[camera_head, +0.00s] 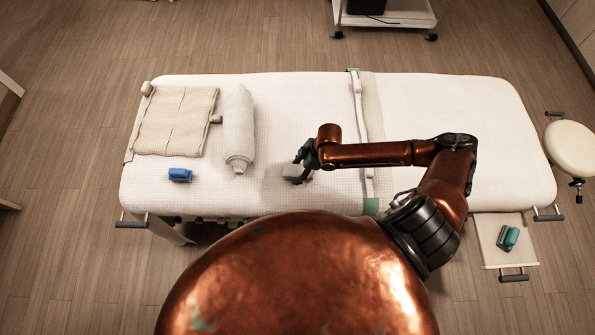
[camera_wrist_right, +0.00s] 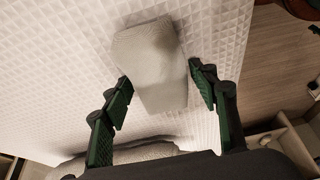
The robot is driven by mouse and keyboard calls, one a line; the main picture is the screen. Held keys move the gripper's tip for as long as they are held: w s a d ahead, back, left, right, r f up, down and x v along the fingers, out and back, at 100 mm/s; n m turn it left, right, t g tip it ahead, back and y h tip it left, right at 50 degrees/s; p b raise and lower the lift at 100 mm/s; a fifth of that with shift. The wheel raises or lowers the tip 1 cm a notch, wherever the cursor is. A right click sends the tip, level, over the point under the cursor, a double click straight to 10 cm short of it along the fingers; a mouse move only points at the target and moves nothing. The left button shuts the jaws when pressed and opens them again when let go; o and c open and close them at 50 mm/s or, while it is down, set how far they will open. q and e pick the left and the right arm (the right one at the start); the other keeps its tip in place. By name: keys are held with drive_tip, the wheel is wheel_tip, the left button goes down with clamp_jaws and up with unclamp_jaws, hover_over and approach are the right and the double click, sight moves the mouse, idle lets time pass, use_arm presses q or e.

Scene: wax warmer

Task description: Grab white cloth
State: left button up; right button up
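A small white folded cloth (camera_head: 289,170) lies on the white bed cover, just left of my right gripper (camera_head: 299,166) and partly hard to tell from the cover. In the right wrist view the cloth (camera_wrist_right: 152,62) is a pale block in front of and between the two fingers of the right gripper (camera_wrist_right: 160,82). The gripper is open, with a gap between each finger and the cloth. My left gripper is not in view.
A rolled white towel (camera_head: 239,130) lies left of the cloth. A beige quilted mat (camera_head: 175,122) and a blue object (camera_head: 180,174) are farther left. A white strap (camera_head: 360,130) crosses the bed (camera_head: 455,110) right of the gripper. A side tray (camera_head: 492,240) holds a teal object (camera_head: 508,238).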

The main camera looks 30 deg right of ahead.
drive_tip(key=c, duration=0.9)
drive_tip(key=shift+c, duration=0.2)
